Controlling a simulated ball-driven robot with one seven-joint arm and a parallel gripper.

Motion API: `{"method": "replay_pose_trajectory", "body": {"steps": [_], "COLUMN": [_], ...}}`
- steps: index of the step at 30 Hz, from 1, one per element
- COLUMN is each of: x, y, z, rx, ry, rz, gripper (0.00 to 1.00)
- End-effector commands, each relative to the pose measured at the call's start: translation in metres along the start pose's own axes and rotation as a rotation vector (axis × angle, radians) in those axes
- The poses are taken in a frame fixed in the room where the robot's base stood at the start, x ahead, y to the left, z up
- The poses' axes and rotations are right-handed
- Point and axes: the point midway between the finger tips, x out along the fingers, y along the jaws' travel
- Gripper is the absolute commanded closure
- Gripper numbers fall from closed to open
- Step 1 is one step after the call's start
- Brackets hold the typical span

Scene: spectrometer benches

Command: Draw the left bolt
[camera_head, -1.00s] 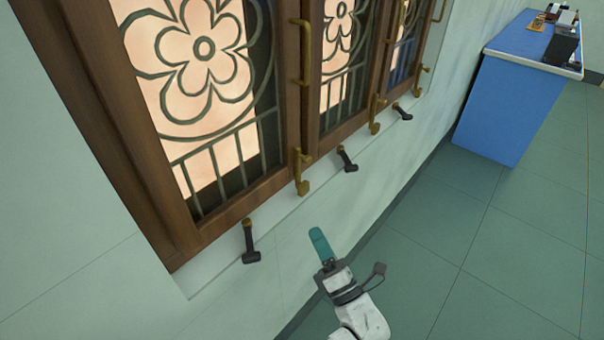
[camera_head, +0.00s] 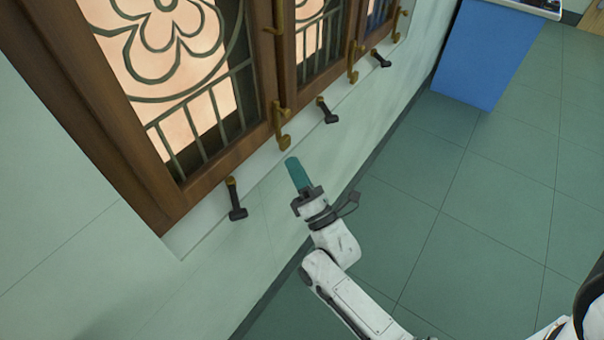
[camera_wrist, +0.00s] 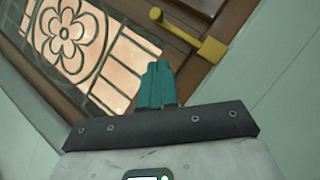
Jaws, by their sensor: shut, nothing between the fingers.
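Three dark fittings with brass ends line the wall along the window's lower edge in the head view. The leftmost, which I take as the left bolt (camera_head: 236,200), hangs below the window's left lower corner. My gripper (camera_head: 298,174), with teal fingers, is shut and empty. It stands right of this bolt in the picture, apart from it and below the brass catch (camera_head: 283,127). In the wrist view the shut fingers (camera_wrist: 157,84) point towards the window frame. A yellow brass fitting (camera_wrist: 190,35) shows there beyond them to the right; I cannot tell which one it is.
The wooden window frame (camera_head: 115,158) has floral grilles and more brass handles. The middle dark fitting (camera_head: 327,110) and the far one (camera_head: 380,59) are farther right. A blue bench (camera_head: 490,55) stands at the back right. The tiled floor (camera_head: 450,200) is clear.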

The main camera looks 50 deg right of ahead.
Motion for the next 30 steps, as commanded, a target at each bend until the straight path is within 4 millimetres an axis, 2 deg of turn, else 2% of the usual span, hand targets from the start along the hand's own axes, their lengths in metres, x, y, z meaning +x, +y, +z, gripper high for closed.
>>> {"method": "replay_pose_trajectory", "body": {"steps": [1,6,8,12,18,30], "x": [0.013,0.046,0.056,0.068,0.078,0.079], "y": [0.002,0.002,0.002,0.001,0.000,0.000], "z": [0.002,0.001,0.001,0.017,0.027,0.029], "rx": [0.000,-0.001,0.000,-0.002,0.000,0.000], "ry": [-0.002,-0.002,-0.002,-0.001,0.000,0.000], "rz": [0.004,0.002,0.002,0.000,-0.001,-0.001], "gripper": [1.00,1.00,1.00,1.00,1.00,1.00]}}
